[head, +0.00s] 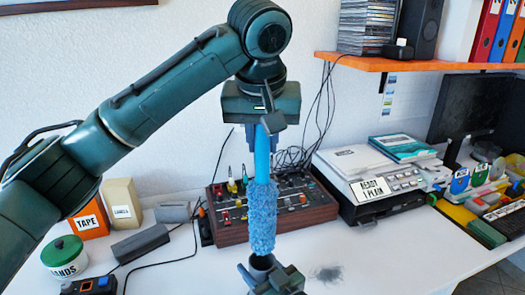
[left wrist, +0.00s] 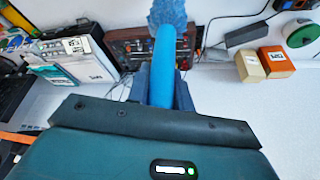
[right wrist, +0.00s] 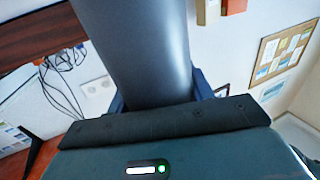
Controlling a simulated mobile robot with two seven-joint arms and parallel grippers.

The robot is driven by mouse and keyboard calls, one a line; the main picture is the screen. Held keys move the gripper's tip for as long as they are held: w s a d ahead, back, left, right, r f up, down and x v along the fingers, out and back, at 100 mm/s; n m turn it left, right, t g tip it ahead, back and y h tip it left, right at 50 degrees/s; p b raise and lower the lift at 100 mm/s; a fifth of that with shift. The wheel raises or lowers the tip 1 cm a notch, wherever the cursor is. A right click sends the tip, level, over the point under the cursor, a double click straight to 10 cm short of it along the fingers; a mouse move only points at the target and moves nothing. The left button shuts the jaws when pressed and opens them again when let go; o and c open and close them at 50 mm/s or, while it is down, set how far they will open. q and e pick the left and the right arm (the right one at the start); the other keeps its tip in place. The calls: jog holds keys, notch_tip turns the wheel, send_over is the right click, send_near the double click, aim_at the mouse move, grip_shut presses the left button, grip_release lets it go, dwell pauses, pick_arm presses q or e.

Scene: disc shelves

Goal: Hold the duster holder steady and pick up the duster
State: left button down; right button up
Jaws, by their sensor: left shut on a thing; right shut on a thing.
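The duster has a blue handle (head: 262,150) and a fluffy blue head (head: 262,215). My left gripper (head: 262,128) is shut on the handle, and the duster hangs upright with its head down. The handle also runs away from the fingers in the left wrist view (left wrist: 165,55). The duster holder (head: 262,262) is a dark grey cup directly below the head; I cannot tell whether the head's lower tip is just inside its mouth. My right gripper (head: 272,281), at the bottom edge, is shut on the holder, which fills the middle of the right wrist view (right wrist: 145,50).
A mixer box (head: 290,215) with knobs and cables stands close behind the duster. A printer (head: 370,183) is to the right under an orange shelf (head: 430,65). A green-lidded tub (head: 65,257) and boxes stand left. A dark smudge (head: 327,273) marks the white desk.

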jog(key=o, duration=1.1)
